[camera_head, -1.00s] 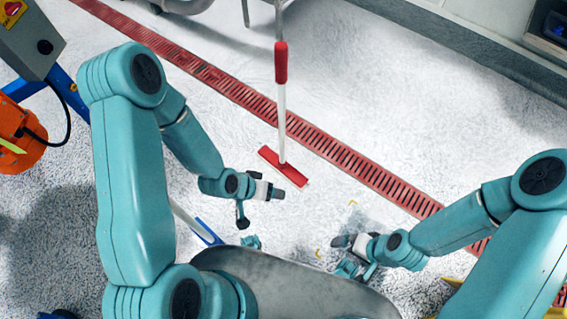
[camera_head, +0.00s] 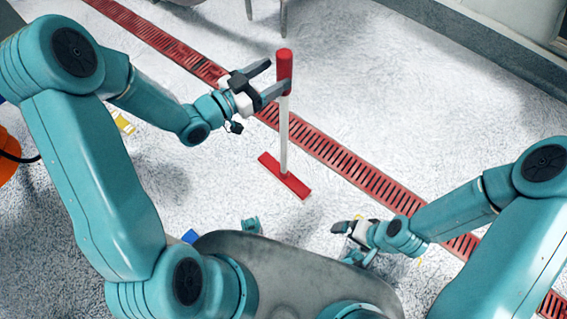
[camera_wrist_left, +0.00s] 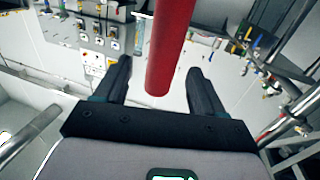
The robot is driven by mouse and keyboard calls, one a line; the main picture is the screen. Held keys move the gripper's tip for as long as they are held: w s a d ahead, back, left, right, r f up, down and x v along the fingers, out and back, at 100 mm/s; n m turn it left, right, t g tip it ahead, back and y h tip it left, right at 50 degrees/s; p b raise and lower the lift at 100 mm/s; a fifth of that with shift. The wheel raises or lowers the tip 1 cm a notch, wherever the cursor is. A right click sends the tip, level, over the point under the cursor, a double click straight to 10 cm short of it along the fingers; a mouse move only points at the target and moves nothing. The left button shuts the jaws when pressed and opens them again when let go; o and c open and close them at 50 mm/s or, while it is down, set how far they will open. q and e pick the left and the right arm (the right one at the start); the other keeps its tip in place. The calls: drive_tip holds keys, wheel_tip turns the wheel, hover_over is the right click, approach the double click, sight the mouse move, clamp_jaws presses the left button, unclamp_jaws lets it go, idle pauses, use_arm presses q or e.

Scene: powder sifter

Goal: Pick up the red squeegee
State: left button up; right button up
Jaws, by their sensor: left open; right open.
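The red squeegee stands upright on the floor, its red head (camera_head: 298,184) down, a white pole (camera_head: 284,130) above it and a red grip (camera_head: 285,62) at the top. My left gripper (camera_head: 279,78) is open at the red grip, one finger on either side in the head view. In the left wrist view the red grip (camera_wrist_left: 170,45) rises between the two spread fingers, with gaps to both. My right gripper (camera_head: 340,228) is open and empty, low and to the right of the squeegee head.
A red drain grating (camera_head: 345,160) runs diagonally across the pale floor behind the squeegee. Metal legs (camera_head: 284,18) stand at the top. A yellow item (camera_head: 123,122) lies at left, near an orange object (camera_head: 8,147). The upper right floor is clear.

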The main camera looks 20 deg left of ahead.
sight(291, 63)
use_arm(q)
drive_tip(key=x, duration=0.6)
drive_tip(key=shift+w+r+b, duration=0.1)
drive_tip(key=shift+b, duration=0.3)
clamp_jaws()
drive_tip(key=shift+r, duration=0.1)
